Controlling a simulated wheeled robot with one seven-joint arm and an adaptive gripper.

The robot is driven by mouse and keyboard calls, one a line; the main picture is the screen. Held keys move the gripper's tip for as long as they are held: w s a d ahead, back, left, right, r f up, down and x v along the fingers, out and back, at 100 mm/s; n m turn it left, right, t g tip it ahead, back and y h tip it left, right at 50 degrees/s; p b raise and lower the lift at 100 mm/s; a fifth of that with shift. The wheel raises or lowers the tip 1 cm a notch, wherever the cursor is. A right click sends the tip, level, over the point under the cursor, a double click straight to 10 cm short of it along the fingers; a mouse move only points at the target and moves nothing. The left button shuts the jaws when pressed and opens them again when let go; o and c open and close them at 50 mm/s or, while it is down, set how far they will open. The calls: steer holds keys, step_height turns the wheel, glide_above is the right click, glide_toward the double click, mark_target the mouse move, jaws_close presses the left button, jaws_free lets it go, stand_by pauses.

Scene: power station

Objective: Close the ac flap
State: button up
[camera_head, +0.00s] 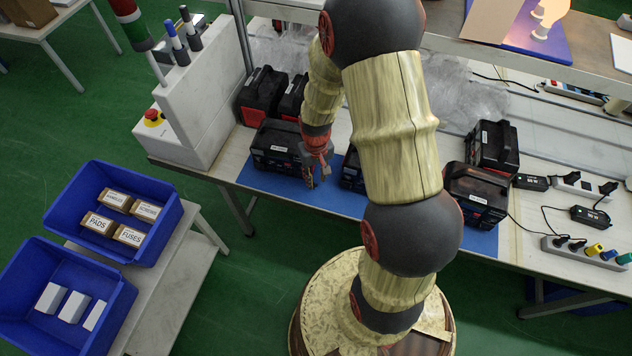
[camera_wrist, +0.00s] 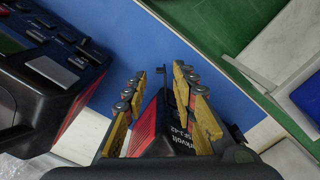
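Several black power stations stand in a row on the table. My gripper (camera_head: 318,168) reaches down at the right end of the left power station (camera_head: 277,146), beside the middle one (camera_head: 352,172). In the wrist view my gripper's yellow fingers (camera_wrist: 160,75) are apart, with a gap between the tips. A black and red power station (camera_wrist: 180,128) with white lettering shows between and below them; I cannot tell whether they touch it. No flap is clear in the head view.
A neighbouring power station (camera_wrist: 45,75) stands close on the left in the wrist view. A blue mat (camera_head: 325,196) lies under the row. A grey panel with a red button (camera_head: 153,118) stands left; cables and sockets (camera_head: 575,215) lie right.

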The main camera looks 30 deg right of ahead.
steer(key=shift+f, duration=1.4)
steer(key=shift+c, duration=0.8)
jaws_close()
